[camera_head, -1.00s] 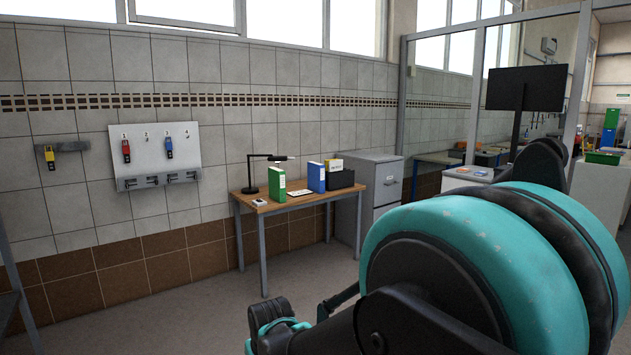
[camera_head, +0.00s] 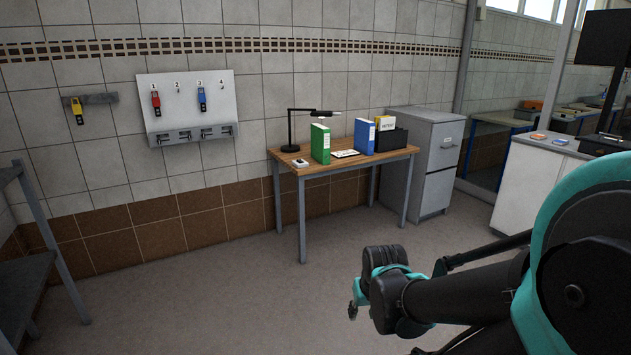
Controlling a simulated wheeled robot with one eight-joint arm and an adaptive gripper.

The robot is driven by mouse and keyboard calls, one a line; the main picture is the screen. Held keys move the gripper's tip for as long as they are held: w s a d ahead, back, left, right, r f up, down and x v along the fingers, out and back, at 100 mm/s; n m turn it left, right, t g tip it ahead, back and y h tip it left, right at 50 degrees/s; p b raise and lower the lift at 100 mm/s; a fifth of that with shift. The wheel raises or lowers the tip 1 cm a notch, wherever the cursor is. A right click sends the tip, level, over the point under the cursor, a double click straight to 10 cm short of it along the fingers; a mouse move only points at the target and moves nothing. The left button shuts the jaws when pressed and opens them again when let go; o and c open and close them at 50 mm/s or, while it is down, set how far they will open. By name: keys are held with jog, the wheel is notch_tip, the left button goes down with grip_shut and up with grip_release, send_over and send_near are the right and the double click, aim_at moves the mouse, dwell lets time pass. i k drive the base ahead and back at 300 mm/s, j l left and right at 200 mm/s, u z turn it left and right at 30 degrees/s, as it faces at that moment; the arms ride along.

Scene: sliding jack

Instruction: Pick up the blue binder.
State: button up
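The blue binder (camera_head: 364,136) stands upright on the wooden table (camera_head: 318,165) against the tiled wall, right of the green binder (camera_head: 320,144) and left of a dark box (camera_head: 391,139). The end of my arm shows at the lower right, in front of the table and well short of it. The fingers of my gripper cannot be made out, so whether it is open or shut is unclear. My arm does not touch the binder.
A desk lamp (camera_head: 291,130) stands behind the green binder. A grey filing cabinet (camera_head: 426,160) stands right of the table. A metal shelf (camera_head: 43,255) is at the left edge. The floor before the table is clear.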

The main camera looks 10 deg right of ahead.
aim_at(364, 137)
jog(key=i+l+z, duration=0.1)
jog(key=i+z, duration=0.35)
jog(key=i, duration=1.55)
